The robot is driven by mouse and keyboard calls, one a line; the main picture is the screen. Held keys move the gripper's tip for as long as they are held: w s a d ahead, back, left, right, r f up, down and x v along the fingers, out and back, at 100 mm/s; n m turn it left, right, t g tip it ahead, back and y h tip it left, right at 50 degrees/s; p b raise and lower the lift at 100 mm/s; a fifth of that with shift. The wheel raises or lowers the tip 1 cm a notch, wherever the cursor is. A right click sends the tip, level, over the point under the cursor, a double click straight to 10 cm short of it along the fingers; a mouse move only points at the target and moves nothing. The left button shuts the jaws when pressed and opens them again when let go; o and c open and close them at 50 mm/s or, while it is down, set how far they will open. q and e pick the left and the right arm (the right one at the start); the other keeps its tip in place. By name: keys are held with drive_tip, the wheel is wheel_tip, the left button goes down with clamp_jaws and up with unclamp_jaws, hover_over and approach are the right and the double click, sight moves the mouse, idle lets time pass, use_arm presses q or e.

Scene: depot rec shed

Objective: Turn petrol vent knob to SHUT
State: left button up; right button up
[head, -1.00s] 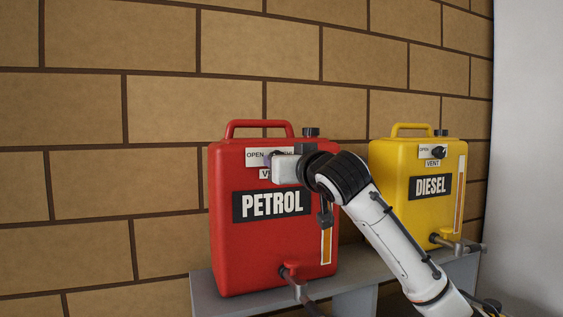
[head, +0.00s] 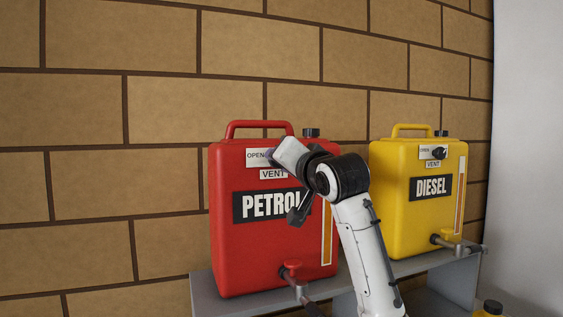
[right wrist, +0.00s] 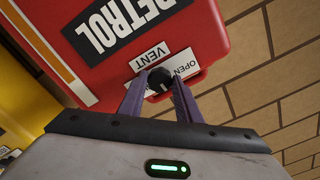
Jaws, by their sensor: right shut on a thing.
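The red petrol container (head: 232,250) stands on a grey shelf, with an OPEN label and a VENT label near its top. Its black vent knob (right wrist: 160,80) shows in the right wrist view between the two purple fingers of my right gripper (right wrist: 160,90). The gripper is shut on the knob. In the head view my right gripper (head: 275,153) is at the vent plate, tilted, and its white body hides the right part of the plate. The SHUT marking is hidden. My left gripper is not in view.
A yellow diesel container (head: 395,215) with its own black vent knob (head: 439,153) stands to the right on the same grey shelf (head: 215,300). Taps stick out low from both containers. A brick wall (head: 100,200) is behind.

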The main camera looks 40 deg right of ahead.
drive_tip(key=shift+m, duration=5.1)
drive_tip(key=o, duration=1.1)
drive_tip(key=shift+s, duration=0.1)
drive_tip(key=b+v, duration=0.2)
drive_tip(key=v, duration=0.8)
drive_tip(key=shift+s, duration=0.1)
